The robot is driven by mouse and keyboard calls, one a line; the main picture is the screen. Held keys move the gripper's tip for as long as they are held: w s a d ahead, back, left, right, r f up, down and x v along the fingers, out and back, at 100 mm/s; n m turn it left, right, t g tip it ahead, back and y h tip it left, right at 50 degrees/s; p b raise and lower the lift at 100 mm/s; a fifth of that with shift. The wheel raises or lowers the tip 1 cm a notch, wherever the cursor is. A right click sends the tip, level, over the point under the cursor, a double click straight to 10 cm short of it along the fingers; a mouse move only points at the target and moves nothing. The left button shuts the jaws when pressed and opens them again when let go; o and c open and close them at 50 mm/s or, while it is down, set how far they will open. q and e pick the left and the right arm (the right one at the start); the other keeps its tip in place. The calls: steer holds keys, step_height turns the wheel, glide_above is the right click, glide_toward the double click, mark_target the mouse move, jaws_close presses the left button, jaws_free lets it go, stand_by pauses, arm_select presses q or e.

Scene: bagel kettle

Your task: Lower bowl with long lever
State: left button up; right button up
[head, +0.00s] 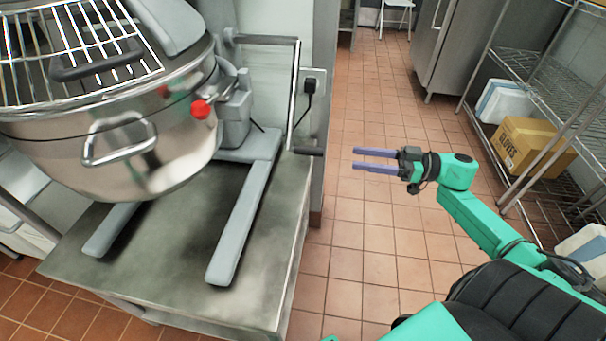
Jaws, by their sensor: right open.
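A large steel mixer bowl (170,140) hangs raised above the grey mixer base legs (238,230) at the left. A wire guard (80,48) covers its top. My left gripper is not in view.
The mixer stands on a steel table (270,280). A wall outlet with a black plug (311,86) is behind the lever. Wire shelves (550,75) with a cardboard box (530,145) stand at the right. The tiled floor (370,240) between is clear.

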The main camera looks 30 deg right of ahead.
mark_target(292, 149)
steer(key=x, duration=1.4)
steer(key=shift+a+r+b, duration=0.15)
steer(key=shift+b, duration=0.15)
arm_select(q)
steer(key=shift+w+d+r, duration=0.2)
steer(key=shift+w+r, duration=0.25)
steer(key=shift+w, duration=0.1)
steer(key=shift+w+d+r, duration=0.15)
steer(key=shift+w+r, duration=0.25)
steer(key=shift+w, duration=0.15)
arm_select(e)
jaws_close()
